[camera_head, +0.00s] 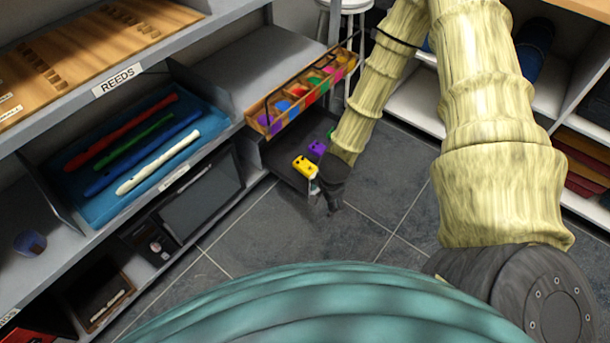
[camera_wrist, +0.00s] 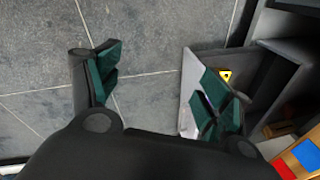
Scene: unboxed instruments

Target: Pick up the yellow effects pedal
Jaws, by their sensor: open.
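The yellow effects pedal (camera_head: 304,167) sits at the front part of a low grey drawer or shelf in the head view, with a purple pedal (camera_head: 318,148) behind it. In the wrist view a small part of the yellow pedal (camera_wrist: 226,76) shows beside one finger, and the rest is hidden. My gripper (camera_head: 332,205) hangs just to the right of and in front of the yellow pedal. In the wrist view my gripper (camera_wrist: 160,90) is open, with grey floor between its green-padded fingers. It holds nothing.
The low drawer (camera_head: 277,158) has a pale front edge near my right-hand finger in the wrist view. Above it stands a wooden tray of coloured items (camera_head: 270,122). A blue tray (camera_head: 90,203) with several recorders lies on the left shelf. The tiled floor (camera_head: 262,230) is clear.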

